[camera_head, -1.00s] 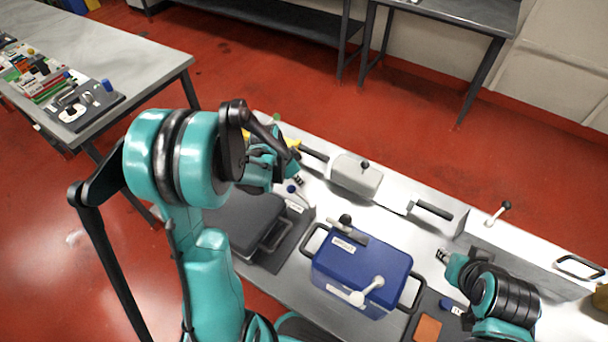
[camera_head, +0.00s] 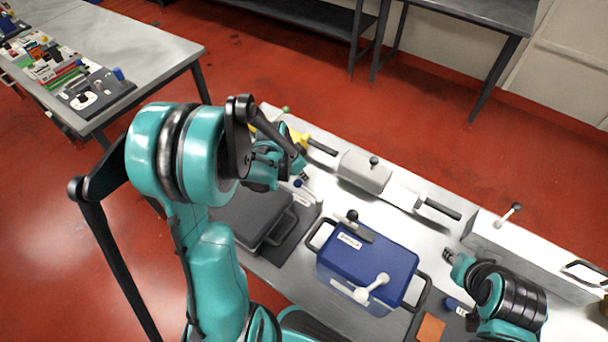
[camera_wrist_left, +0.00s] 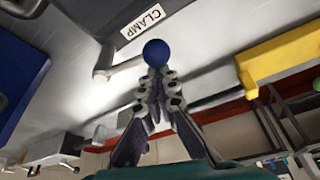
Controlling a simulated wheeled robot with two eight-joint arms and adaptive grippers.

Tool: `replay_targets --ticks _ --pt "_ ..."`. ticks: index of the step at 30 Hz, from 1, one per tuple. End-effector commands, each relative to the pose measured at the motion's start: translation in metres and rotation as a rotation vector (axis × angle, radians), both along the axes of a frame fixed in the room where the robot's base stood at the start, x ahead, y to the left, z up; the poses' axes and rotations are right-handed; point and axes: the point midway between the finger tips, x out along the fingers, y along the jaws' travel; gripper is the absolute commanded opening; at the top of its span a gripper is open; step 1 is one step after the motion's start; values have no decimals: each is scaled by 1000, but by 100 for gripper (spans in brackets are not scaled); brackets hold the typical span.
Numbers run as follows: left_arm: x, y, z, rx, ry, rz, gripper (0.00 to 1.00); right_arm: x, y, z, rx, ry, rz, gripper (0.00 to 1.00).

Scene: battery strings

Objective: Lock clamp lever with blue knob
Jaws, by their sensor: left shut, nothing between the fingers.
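The clamp lever's blue knob (camera_wrist_left: 156,53) shows in the left wrist view, right at the tips of my shut left gripper (camera_wrist_left: 157,80). Nothing is between the fingers; I cannot tell whether they touch the knob. The pale lever arm (camera_wrist_left: 122,67) runs left from the knob, beside a white label reading CLAMP (camera_wrist_left: 143,20). In the head view the blue knob (camera_head: 298,183) is small, just below my left gripper (camera_head: 304,176), at the dark box (camera_head: 250,215). My right gripper (camera_head: 450,257) is at the lower right, apart from the lever; its finger state is too small to tell.
A blue box (camera_head: 365,262) with side handles and a white-knobbed lever stands right of the dark box. A yellow part (camera_wrist_left: 285,60) lies close to my left gripper. Grey blocks with handles line the bench (camera_head: 400,190) behind. An orange pad (camera_head: 430,328) lies near the front.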

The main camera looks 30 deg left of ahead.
Motion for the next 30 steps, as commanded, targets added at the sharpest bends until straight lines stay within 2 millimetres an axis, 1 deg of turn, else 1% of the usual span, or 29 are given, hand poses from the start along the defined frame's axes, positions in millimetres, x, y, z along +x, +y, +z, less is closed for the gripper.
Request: replay_targets --ticks 8,21,30 --pt "-9 3 -1 1 1 106 0 0 0 -4 0 0 0 32" --pt "-31 7 -1 0 0 382 0 0 0 -9 0 0 0 32" --pt "-39 7 -1 1 2 378 0 0 0 -10 0 0 0 32"
